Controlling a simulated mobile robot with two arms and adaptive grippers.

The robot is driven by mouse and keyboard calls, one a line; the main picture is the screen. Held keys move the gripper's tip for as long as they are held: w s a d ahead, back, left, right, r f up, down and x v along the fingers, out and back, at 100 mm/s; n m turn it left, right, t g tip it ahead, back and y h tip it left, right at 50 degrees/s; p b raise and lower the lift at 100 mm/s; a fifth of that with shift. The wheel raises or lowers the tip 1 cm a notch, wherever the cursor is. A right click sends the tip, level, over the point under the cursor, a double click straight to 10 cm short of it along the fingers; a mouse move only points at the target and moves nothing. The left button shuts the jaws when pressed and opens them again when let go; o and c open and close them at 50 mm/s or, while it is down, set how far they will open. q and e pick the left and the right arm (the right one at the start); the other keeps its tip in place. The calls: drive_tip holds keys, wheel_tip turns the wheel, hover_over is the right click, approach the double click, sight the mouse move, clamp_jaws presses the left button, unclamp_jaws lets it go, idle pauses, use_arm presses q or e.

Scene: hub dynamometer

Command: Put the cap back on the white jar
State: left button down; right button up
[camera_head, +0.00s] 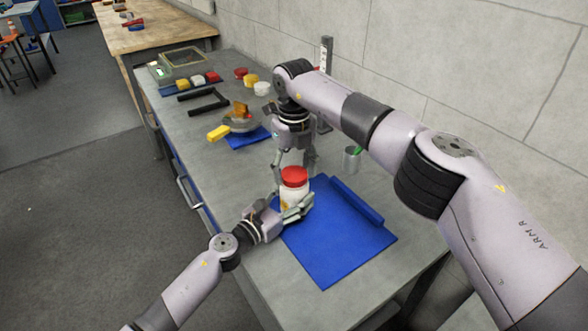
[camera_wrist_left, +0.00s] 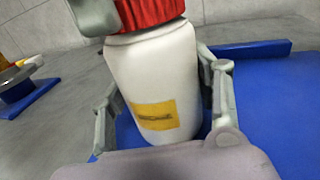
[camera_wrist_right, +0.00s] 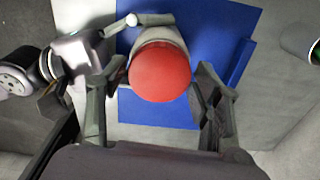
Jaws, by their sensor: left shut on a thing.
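The white jar (camera_wrist_left: 152,75) stands upright on the blue mat (camera_head: 335,240) and bears a yellow label. My left gripper (camera_head: 292,207) is shut around its body; its fingers flank the jar in the left wrist view (camera_wrist_left: 165,100). The red cap (camera_head: 294,176) is at the jar's mouth, and its ribbed side shows in the left wrist view (camera_wrist_left: 148,10). I cannot tell whether it is threaded on. My right gripper (camera_head: 294,165) is above the jar, pointing down. Its fingers (camera_wrist_right: 160,85) stand apart on either side of the cap, with narrow gaps in the right wrist view.
A rolled blue edge (camera_head: 357,200) lies along the mat's right side. A metal cup (camera_head: 352,159) stands behind it near the wall. The front of the mat is clear.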

drive_tip(key=shift+o, duration=0.8)
drive_tip(key=shift+r, duration=2.3)
drive_tip(key=shift+c, duration=0.2)
wheel_tip(320, 180, up, 4)
drive_tip(key=n, duration=0.5)
drive_tip(key=shift+f, duration=0.25)
